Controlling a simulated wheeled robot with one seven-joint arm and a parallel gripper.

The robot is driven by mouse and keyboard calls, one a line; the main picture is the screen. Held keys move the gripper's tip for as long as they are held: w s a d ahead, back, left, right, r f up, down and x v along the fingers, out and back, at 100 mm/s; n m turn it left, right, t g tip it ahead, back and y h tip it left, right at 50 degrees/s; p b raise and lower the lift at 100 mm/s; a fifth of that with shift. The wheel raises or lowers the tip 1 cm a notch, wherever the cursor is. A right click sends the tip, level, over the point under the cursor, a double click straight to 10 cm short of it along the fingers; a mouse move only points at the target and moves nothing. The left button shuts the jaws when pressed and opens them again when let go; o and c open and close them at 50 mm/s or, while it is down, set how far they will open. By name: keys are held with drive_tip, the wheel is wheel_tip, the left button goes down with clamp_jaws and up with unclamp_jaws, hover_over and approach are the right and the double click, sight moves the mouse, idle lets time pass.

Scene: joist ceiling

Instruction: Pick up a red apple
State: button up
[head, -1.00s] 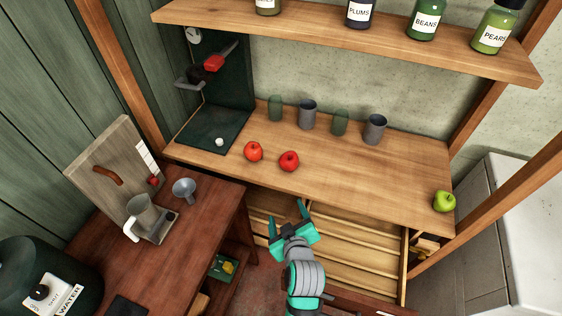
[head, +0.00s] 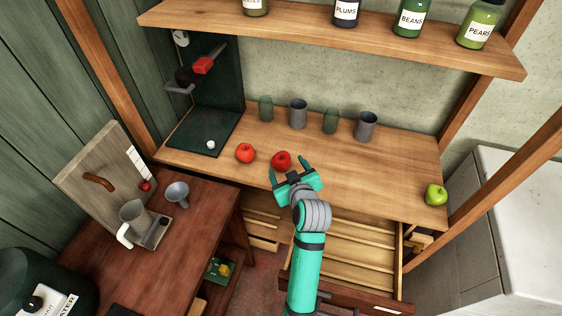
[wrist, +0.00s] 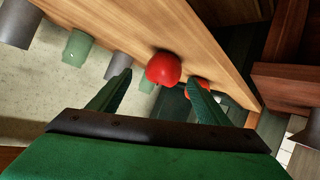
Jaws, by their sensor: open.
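Two red apples rest on the wooden counter (head: 345,180). The right red apple (head: 281,160) is just beyond my fingertips, and the left red apple (head: 245,153) is a short way to its left. My gripper (head: 288,168) is open and empty at the counter's front edge. In the wrist view, the nearer apple (wrist: 163,68) shows between and beyond the two fingers of my gripper (wrist: 158,85). The other apple (wrist: 198,86) is partly hidden behind the right finger.
Cups, including a grey cup (head: 366,126), stand along the back of the counter. A green apple (head: 435,194) is at the right end. A dark green board (head: 190,142) with a white ball (head: 211,145) is at the left. An open drawer (head: 350,262) lies below, and a shelf with jars overhangs.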

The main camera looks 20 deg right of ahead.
sight(282, 164)
drive_tip(key=shift+a+x, duration=0.15)
drive_tip(key=shift+x, duration=1.15)
drive_tip(key=shift+a+x, duration=0.2)
drive_tip(key=shift+x, duration=1.1)
drive_tip(key=c, duration=1.2)
